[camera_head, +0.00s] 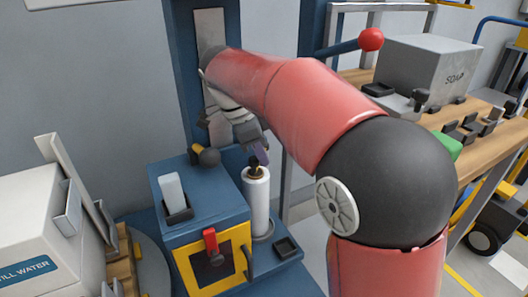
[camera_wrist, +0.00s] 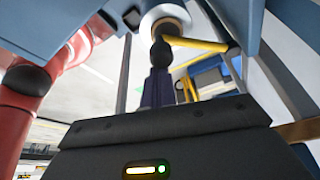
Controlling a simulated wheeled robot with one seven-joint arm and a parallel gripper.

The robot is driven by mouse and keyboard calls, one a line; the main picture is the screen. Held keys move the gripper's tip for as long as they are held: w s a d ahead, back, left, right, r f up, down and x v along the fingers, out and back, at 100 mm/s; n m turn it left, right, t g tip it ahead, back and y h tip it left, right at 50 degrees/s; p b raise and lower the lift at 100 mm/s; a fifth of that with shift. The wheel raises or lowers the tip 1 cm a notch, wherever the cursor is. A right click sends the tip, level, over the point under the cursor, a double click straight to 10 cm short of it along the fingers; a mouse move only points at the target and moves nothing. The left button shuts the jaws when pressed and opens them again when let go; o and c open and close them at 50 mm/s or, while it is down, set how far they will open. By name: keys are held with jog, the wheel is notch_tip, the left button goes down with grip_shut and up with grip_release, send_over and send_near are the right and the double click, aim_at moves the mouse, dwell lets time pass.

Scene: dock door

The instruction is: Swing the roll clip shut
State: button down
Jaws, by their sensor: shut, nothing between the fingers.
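The white roll (camera_head: 257,198) stands upright beside the blue machine, with a yellow core and a dark piece at its top. My gripper (camera_head: 259,152) is shut and empty, with its purple fingers pointing down just above the roll's top. In the wrist view the shut fingertips (camera_wrist: 158,76) are close to a dark knob (camera_wrist: 161,52) at the end of the roll (camera_wrist: 164,12). A yellow bar (camera_wrist: 200,44) runs right from there; it looks like part of the roll clip. I cannot tell whether the fingers touch the knob. The clip's exact position is partly hidden.
The blue machine (camera_head: 203,208) has a red handle (camera_head: 211,242) on its yellow-framed front and a black-and-yellow knob (camera_head: 207,157) behind its top. A small dark tray (camera_head: 286,248) lies right of the roll. A water box (camera_head: 35,232) is at left, a soap box (camera_head: 430,68) at right.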

jog(key=shift+a, duration=0.2)
dwell(0.3)
jog(key=shift+r, duration=0.15)
jog(key=shift+a+r, duration=0.2)
jog(key=shift+r, duration=0.15)
jog(key=p+v, duration=0.1)
jog(key=v, duration=0.5)
jog(key=shift+r, duration=0.4)
jog(key=shift+d, duration=0.1)
